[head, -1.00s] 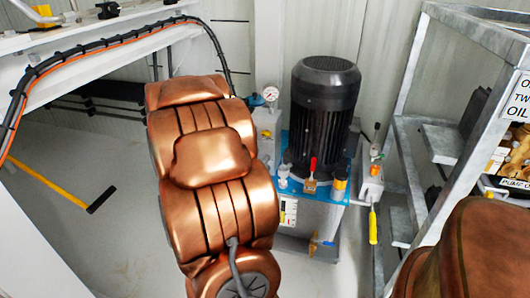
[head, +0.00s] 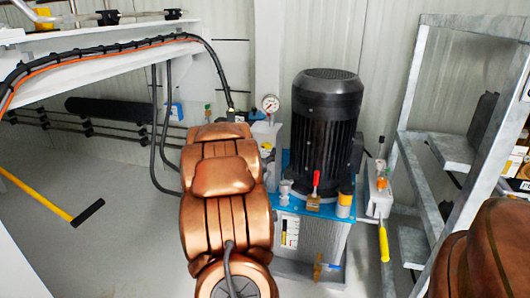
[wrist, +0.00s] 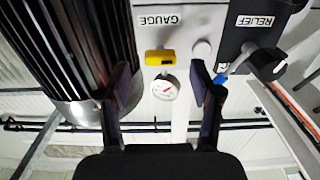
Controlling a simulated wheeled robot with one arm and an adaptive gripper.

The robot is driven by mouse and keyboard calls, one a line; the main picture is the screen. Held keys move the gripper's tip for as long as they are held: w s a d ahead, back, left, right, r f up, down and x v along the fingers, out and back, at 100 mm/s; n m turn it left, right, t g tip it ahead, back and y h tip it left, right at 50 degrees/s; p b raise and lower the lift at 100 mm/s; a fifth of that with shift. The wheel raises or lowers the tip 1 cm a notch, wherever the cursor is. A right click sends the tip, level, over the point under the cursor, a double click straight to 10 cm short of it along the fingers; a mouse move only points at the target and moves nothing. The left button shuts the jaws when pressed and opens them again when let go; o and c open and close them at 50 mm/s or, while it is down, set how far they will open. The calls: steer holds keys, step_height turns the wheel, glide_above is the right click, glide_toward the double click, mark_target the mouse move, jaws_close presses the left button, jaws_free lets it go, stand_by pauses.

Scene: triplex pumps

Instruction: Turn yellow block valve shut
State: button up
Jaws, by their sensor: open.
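A small yellow block valve (wrist: 159,57) shows in the wrist view below the upside-down GAUGE label. A round white pressure gauge (wrist: 165,87) sits just beneath it in that picture; the gauge also shows in the head view (head: 270,103). My gripper (wrist: 160,70) is open, one dark finger on each side of the valve and gauge. A gap shows between the fingers and the yellow part; its depth is hard to judge. In the head view my copper arm hides the gripper.
A black motor (head: 325,120) stands right of the gauge, close to one finger in the wrist view. A RELIEF-labelled dark block (wrist: 258,40) is on the other side. A yellow-handled lever (head: 384,242) and metal frame (head: 415,75) are to the right.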

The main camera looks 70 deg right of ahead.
mark_target(265, 147)
steer(key=shift+w+d+b, duration=0.2)
steer(key=shift+d+b, duration=0.3)
steer(key=shift+d, duration=1.1)
steer(key=c, duration=1.1)
steer(key=shift+c, duration=0.2)
